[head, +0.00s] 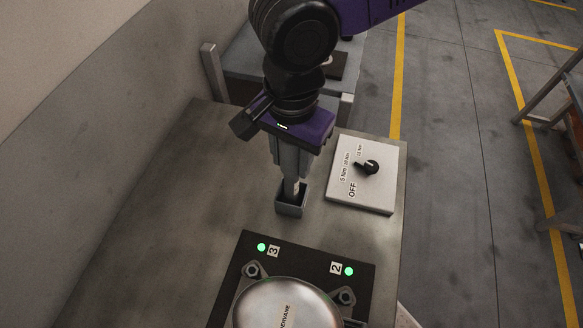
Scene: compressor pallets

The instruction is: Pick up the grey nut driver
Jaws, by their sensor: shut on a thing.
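The grey nut driver (291,186) stands upright with its lower end in or just over a small dark square holder (291,207) on the grey bench. My gripper (291,172) comes down from above and is shut on the driver's upper part. The fingers hide much of the driver. I cannot tell whether its tip is clear of the holder's floor.
A white switch box (362,190) with a black knob stands close on the right. A metal compressor (287,305) sits on a dark plate (225,298) with two green lights in front. The bench (160,210) is clear on the left.

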